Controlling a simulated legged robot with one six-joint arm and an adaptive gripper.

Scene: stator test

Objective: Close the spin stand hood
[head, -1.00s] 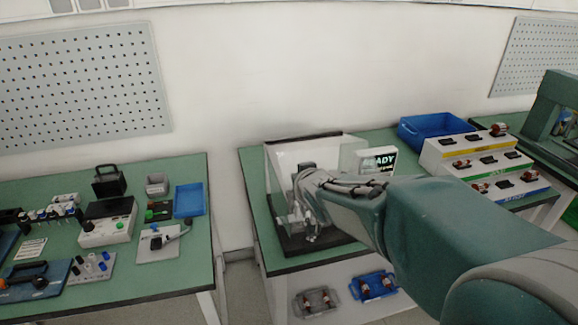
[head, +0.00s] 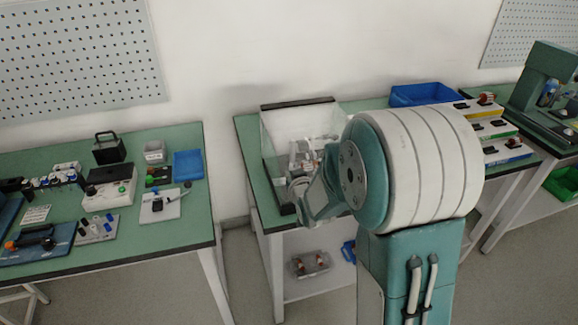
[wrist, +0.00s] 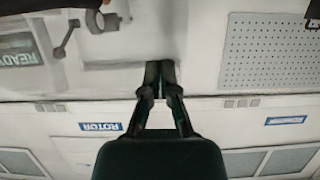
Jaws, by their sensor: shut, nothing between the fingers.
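The spin stand's clear hood (head: 270,142) rises from the stand on the middle table, with a dark bar (head: 298,103) along its high back edge. It looks raised, but my arm covers much of the stand and the hood's exact angle is hard to tell. Metal parts of the spin stand (head: 306,160) show through or beside the clear panel. In the head view my gripper's fingers are hidden behind my wrist, at the stand's front. In the wrist view my gripper (wrist: 160,72) is shut and empty, its fingertips together against a pale, hazy background, touching nothing I can make out.
A READY display (wrist: 18,55) shows upside down in the wrist view. A blue bin (head: 425,94) and a stepped rack (head: 495,130) stand to the right. A separate left table (head: 130,225) holds tools and trays. A gap separates the two tables.

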